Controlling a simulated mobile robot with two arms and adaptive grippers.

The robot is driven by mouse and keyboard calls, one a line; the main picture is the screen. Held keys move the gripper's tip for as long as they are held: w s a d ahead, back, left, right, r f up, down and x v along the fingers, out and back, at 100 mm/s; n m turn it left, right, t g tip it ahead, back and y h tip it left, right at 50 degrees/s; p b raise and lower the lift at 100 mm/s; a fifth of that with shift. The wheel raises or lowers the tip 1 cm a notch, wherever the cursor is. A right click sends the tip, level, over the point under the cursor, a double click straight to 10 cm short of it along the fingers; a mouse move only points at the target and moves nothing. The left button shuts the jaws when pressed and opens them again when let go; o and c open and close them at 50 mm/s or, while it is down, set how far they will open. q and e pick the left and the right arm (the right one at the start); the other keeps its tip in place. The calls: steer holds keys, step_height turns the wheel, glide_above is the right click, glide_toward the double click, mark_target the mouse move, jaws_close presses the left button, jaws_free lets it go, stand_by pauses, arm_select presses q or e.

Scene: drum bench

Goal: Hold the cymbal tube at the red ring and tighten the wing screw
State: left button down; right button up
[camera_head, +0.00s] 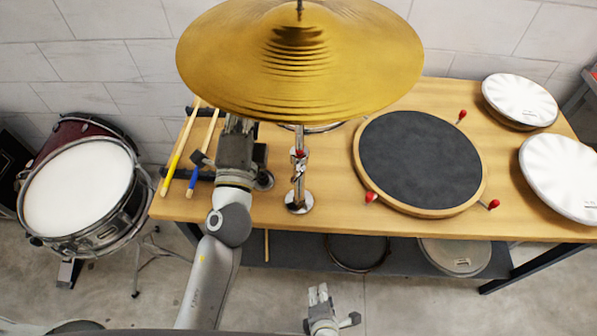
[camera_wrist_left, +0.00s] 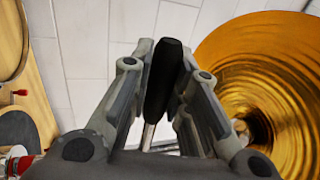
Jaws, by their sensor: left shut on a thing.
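The cymbal tube (camera_head: 298,178) stands upright on the bench under a large brass cymbal (camera_head: 300,60). The red ring (camera_head: 299,153) is a small red mark on the tube; I cannot clearly make out the wing screw. My left gripper is left of the tube, its fingertips hidden under the cymbal in the head view. In the left wrist view my left gripper (camera_wrist_left: 163,85) is shut on a black handle (camera_wrist_left: 163,75) with a silver shaft below. The cymbal (camera_wrist_left: 265,75) is to its right there. My right gripper (camera_head: 320,296) is low in front of the bench, apart from the tube.
The wooden bench (camera_head: 330,222) carries drumsticks (camera_head: 178,152) at left and a round black practice pad (camera_head: 420,160) right of the tube. White drum heads (camera_head: 520,98) lie at the right. A drum (camera_head: 78,190) stands left of the bench. Bench surface around the tube base is partly clear.

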steer(key=w+a+r+n+t, duration=0.2)
steer(key=a+r, duration=0.1)
steer(key=r, duration=0.5)
steer(key=w+a+r+n+t, duration=0.3)
steer(key=r, duration=0.5)
steer(key=n+t, duration=0.2)
steer(key=t, duration=0.2)
glide_toward(298, 177)
steer(key=w, duration=1)
steer(key=shift+w+f, duration=0.25)
steer(key=shift+w, duration=0.15)
jaws_close()
